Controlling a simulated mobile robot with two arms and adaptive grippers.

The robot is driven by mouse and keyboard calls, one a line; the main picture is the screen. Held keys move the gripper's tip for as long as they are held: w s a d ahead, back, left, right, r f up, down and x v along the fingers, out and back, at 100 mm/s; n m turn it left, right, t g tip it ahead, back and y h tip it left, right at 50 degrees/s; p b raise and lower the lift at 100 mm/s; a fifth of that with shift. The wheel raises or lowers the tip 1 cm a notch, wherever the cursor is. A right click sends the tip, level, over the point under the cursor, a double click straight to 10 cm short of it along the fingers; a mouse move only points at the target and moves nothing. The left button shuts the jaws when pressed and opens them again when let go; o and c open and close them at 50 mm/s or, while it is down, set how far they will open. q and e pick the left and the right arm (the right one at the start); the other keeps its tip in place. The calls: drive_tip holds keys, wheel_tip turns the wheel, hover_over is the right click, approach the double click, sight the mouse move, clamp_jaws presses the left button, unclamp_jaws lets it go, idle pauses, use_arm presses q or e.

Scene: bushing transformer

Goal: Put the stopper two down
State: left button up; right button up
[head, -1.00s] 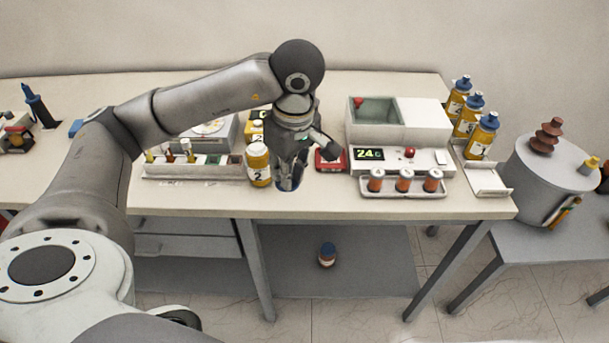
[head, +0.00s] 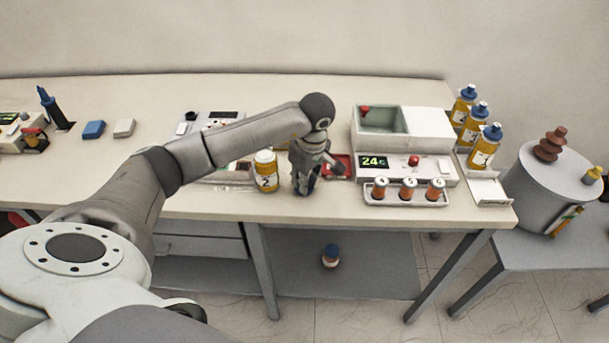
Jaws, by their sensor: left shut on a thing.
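My left gripper (head: 303,188) is over the front part of the bench, just right of the yellow bottle marked 2 (head: 266,172). The gripper points down and is shut on a small dark-blue thing, which I take to be stopper two; the fingers hide most of it. I cannot tell whether it touches the bench top (head: 225,207). Bottle 2 stands upright, with no blue stopper on its top. My right gripper is not in view.
Blue-capped bottles (head: 484,146) stand at the right end.

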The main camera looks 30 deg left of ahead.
sight(309, 191)
use_arm(q)
drive_tip(key=shift+f, duration=0.1)
drive_tip(key=shift+f+b, duration=0.2)
drive_tip(key=shift+b, duration=0.1)
drive_tip(key=o, duration=0.8)
drive_tip(key=shift+r, duration=0.15)
drive_tip(key=shift+c, duration=0.2)
drive_tip(key=shift+r+p, duration=0.25)
drive_tip(key=shift+p, duration=0.1)
wheel_tip(309, 191, up, 12)
drive_tip(key=d+b, duration=0.1)
drive_tip(key=b, duration=0.1)
drive_tip(key=shift+s+d+f+b, duration=0.15)
drive_tip(key=shift+s+d+b, duration=0.1)
drive_tip(key=shift+d+b, duration=0.15)
